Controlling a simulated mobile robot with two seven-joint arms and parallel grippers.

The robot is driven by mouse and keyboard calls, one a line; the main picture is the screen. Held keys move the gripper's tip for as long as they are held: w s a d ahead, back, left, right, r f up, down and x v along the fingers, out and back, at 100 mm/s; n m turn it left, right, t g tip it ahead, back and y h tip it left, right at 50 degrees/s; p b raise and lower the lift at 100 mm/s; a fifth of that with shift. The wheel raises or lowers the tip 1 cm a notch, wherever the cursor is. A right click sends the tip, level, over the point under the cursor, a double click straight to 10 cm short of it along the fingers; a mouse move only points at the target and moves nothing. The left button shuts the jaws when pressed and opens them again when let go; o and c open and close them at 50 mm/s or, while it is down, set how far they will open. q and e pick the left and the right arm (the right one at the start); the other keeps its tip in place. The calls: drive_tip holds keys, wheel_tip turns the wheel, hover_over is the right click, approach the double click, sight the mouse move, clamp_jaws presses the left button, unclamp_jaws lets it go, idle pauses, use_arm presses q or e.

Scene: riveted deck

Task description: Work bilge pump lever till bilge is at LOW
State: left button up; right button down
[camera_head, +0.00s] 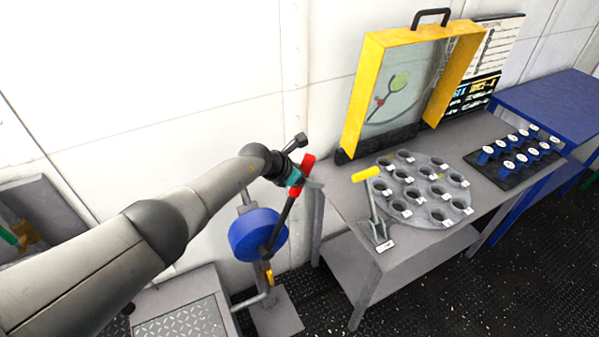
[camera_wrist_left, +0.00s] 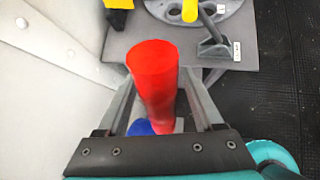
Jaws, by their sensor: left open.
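The bilge pump has a blue round body (camera_head: 257,236) on a grey stand beside the table. Its dark lever (camera_head: 283,219) slants up to a red handle (camera_head: 308,162). My left gripper (camera_head: 298,179) is at the red handle. In the left wrist view the red handle (camera_wrist_left: 153,70) stands between the two open fingers (camera_wrist_left: 160,90); I cannot tell whether either finger touches it. Part of the blue pump body (camera_wrist_left: 140,127) shows below the handle. I cannot make out a bilge level marking. My right gripper is not in view.
The grey table (camera_head: 340,196) holds a yellow-handled lever (camera_head: 372,205), a round plate with holes (camera_head: 425,183), a rack of blue-bodied pieces (camera_head: 515,160) and a yellow framed case (camera_head: 367,85). A grey floor box with a tread plate (camera_head: 182,327) lies left of the pump. Dark floor is clear at right.

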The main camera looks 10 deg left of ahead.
use_arm(q)
drive_tip(key=p+v, duration=0.4)
drive_tip(key=v, duration=0.1)
drive_tip(key=shift+s+a+r, duration=0.1)
drive_tip(key=shift+a+r, duration=0.1)
drive_tip(key=shift+r, duration=0.1)
drive_tip(key=p+v, duration=0.2)
drive_tip(key=v, duration=0.7)
drive_tip(key=shift+s+r, duration=0.1)
drive_tip(key=shift+r, duration=0.15)
